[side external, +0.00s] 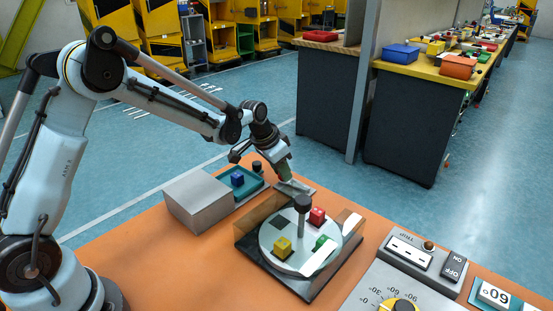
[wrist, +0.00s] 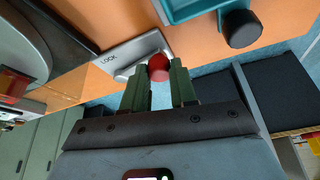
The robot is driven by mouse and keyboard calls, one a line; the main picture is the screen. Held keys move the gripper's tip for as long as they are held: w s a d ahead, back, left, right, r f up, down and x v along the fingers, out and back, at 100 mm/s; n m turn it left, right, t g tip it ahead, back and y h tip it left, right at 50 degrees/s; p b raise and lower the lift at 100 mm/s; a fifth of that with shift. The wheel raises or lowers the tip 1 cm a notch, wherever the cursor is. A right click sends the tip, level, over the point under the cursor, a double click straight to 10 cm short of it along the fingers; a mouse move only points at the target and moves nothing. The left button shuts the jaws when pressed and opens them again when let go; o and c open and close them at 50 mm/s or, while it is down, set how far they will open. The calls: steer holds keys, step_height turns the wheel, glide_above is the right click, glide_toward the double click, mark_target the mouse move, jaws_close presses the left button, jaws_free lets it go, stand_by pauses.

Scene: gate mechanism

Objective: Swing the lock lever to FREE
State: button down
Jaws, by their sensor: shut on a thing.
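The lock lever's red knob (wrist: 158,66) shows in the wrist view between my fingertips. Its pale lever arm (wrist: 126,74) runs left from the knob over a grey plate (wrist: 118,57) marked LOCK. No FREE mark can be seen. My gripper (wrist: 160,82), with two green fingers, is shut on the knob. In the side view my gripper (side external: 284,178) reaches down at the far edge of the orange table, beside the grey plate (side external: 297,187), and hides the knob.
A round grey turntable (side external: 268,236) with a black-topped post (side external: 302,204) and red, yellow and green blocks stands close in front of my gripper. Control panels (side external: 425,257) lie right.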

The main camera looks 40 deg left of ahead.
steer(key=shift+w+a+m+h, duration=0.15)
steer(key=shift+w+m+h, duration=0.25)
steer(key=shift+w+m, duration=0.6)
steer(key=shift+s+m, duration=0.15)
steer(key=shift+m, duration=0.15)
steer(key=c, duration=0.9)
jaws_free()
steer(key=v, duration=1.2)
steer(key=shift+a+r, duration=0.1)
steer(key=s+d+n+t, duration=0.1)
steer(key=s+n, duration=0.1)
steer(key=s, duration=0.5)
steer(key=s+d+n+t+y, duration=0.1)
steer(key=s, duration=0.6)
steer(key=s+d+n+t+y, duration=0.1)
steer(key=s+n, duration=0.1)
steer(key=s, duration=0.5)
steer(key=shift+d+n, duration=0.3)
steer(key=shift+d, duration=0.1)
